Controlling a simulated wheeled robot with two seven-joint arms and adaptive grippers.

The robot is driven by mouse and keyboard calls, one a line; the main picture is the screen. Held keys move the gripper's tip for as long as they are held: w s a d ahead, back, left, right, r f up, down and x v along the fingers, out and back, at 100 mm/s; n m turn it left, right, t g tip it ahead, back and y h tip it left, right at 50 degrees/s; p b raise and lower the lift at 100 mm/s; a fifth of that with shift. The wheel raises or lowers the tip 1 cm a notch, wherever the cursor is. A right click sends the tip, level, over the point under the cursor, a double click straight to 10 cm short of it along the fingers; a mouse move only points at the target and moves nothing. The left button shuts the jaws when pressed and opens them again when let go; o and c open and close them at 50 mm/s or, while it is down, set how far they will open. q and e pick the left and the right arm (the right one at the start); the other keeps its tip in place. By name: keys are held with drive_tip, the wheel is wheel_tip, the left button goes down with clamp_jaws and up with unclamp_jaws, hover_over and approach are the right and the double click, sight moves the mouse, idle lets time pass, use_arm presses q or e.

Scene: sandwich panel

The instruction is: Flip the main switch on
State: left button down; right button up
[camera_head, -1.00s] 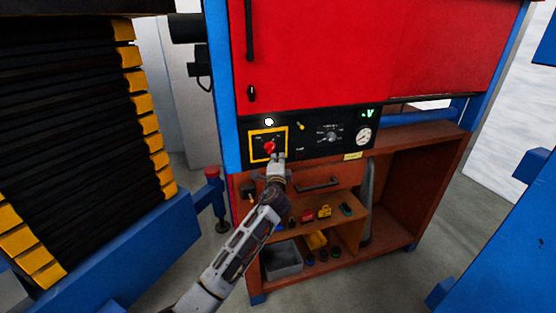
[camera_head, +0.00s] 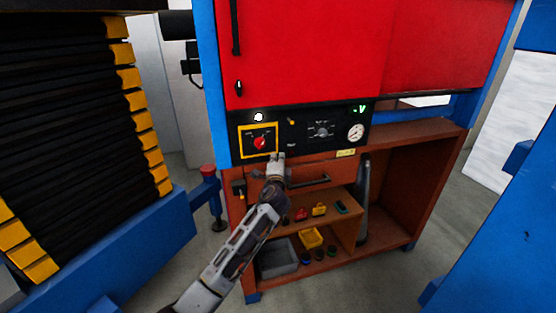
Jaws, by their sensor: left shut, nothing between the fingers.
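The main switch (camera_head: 260,143) is a red rotary knob on a black plate with a yellow frame, at the left of the black control panel (camera_head: 306,132). The knob sits tilted, its upper end leaning right. My left gripper (camera_head: 279,157) is shut and empty, just below and to the right of the knob, near the frame's lower right corner. It looks apart from the knob. A white round lamp (camera_head: 258,117) shows above the frame. A green readout (camera_head: 360,109) shows at the panel's upper right. My right gripper is not in view.
A red cabinet (camera_head: 300,50) is above the panel. Below are a drawer handle (camera_head: 308,181) and brown shelves with small coloured items and a grey bin (camera_head: 277,258). A black bellows stack with yellow edges (camera_head: 70,130) stands at left, a blue structure (camera_head: 500,220) at right.

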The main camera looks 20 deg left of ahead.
use_arm(q)
drive_tip(key=r+b+v, duration=0.1)
drive_tip(key=v, duration=0.8)
drive_tip(key=shift+r, duration=0.4)
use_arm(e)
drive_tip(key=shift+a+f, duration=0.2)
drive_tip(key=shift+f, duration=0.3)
use_arm(q)
drive_tip(key=shift+s, duration=0.1)
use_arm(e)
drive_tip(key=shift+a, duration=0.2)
